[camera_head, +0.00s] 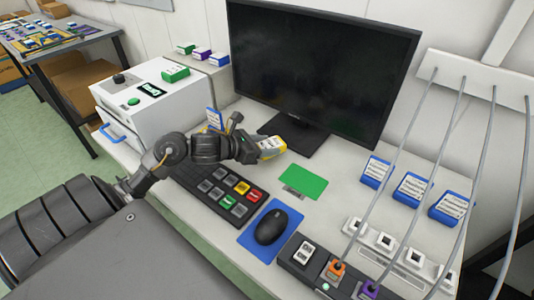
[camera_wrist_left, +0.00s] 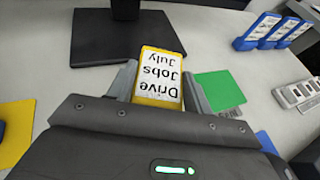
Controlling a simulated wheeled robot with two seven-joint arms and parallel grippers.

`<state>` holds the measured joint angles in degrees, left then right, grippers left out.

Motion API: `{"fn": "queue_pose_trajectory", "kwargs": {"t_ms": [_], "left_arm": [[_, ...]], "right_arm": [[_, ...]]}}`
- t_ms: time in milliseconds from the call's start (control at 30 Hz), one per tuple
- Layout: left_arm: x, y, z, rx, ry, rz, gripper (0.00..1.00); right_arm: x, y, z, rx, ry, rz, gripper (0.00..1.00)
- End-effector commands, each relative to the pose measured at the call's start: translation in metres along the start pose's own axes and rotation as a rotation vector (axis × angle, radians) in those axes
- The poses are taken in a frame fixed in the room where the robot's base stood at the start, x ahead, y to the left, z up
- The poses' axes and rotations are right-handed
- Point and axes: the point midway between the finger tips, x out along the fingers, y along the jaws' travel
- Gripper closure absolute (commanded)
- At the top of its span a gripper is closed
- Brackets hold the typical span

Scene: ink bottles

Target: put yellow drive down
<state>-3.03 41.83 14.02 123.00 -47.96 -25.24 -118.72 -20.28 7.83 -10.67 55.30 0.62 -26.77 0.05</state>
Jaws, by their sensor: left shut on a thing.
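The yellow drive (camera_head: 271,147), with a white label, is held in my left gripper (camera_head: 258,150), in front of the monitor's stand. The left wrist view also shows the drive (camera_wrist_left: 160,80), its label reading "Drive Jobs July" upside down. The fingers of my left gripper (camera_wrist_left: 160,90) are shut on its two sides. The drive is over the white desk, left of and behind a green mat (camera_head: 303,181); that mat shows to its right in the wrist view (camera_wrist_left: 218,90). The height of the drive above the desk is hard to tell. My right gripper is not in view.
A black monitor (camera_head: 320,70) stands behind. A keypad (camera_head: 222,190) and a mouse (camera_head: 270,228) on a blue mat lie in front. Several blue-framed drives (camera_head: 412,187) stand at right, near hanging cables. A white machine (camera_head: 155,105) is at left.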

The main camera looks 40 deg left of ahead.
Motion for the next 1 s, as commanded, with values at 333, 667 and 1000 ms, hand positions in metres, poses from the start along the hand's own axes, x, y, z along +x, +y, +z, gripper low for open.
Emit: {"fn": "queue_pose_trajectory", "kwargs": {"t_ms": [333,667,1000], "left_arm": [[0.018,0.002,-0.031,-0.003,0.000,-0.001,0.76],[0.018,0.002,-0.033,0.000,-0.001,-0.001,0.76],[0.019,0.002,-0.034,0.000,-0.001,-0.001,0.76]], "right_arm": [[0.001,0.002,0.007,-0.002,-0.005,0.002,0.64],[0.003,0.002,0.007,-0.001,-0.005,0.002,0.64],[0.000,-0.001,-0.005,0.000,0.002,-0.001,0.64]]}}
